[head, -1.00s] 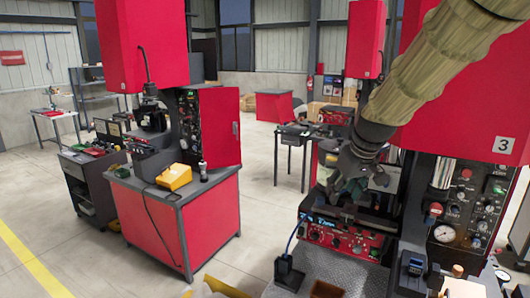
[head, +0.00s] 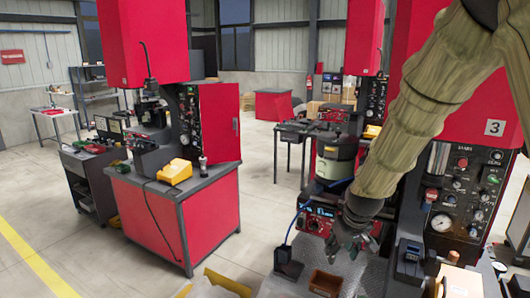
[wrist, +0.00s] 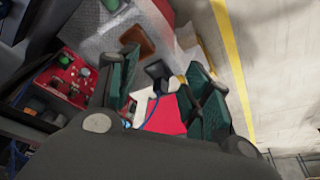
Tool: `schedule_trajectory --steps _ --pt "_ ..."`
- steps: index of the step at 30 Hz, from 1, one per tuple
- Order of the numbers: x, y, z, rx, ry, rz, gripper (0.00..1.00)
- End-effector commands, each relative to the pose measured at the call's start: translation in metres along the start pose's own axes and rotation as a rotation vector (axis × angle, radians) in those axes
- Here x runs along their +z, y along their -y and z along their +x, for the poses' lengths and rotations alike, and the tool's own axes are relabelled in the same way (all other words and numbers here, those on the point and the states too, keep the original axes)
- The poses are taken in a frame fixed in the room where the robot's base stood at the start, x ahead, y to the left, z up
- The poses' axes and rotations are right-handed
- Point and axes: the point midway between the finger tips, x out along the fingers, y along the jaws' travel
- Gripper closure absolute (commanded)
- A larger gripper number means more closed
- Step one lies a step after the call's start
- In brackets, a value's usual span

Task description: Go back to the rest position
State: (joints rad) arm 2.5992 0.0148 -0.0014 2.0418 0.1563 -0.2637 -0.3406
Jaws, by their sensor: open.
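My gripper (head: 352,246) hangs in the head view in front of the red machine marked 3, above its grey patterned worktop. In the wrist view my gripper (wrist: 160,85) shows two green-padded fingers spread apart with nothing between them. The red control panel (head: 318,222) of the bowl feeder is just left of my gripper in the head view, and it also shows in the wrist view (wrist: 68,85). The round bowl feeder (head: 335,158) stands behind my arm, partly hidden by it.
A brown open box (head: 326,283) and a black holder (head: 287,268) stand on the worktop near my gripper. A gauge panel (head: 462,195) is to the right. A red workstation (head: 180,215) stands at the left, with open floor between.

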Motion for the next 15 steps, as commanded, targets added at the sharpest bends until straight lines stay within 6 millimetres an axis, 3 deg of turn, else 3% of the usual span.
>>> schedule_trajectory --steps 1,3,9,15 --pt "0.02 0.001 0.032 0.002 0.021 0.009 0.51" --pt "0.043 0.001 0.064 0.007 0.039 0.023 0.51" --pt "0.114 0.004 0.146 0.021 0.085 0.057 0.51" --pt "0.192 0.012 0.216 0.03 0.131 0.088 0.51"
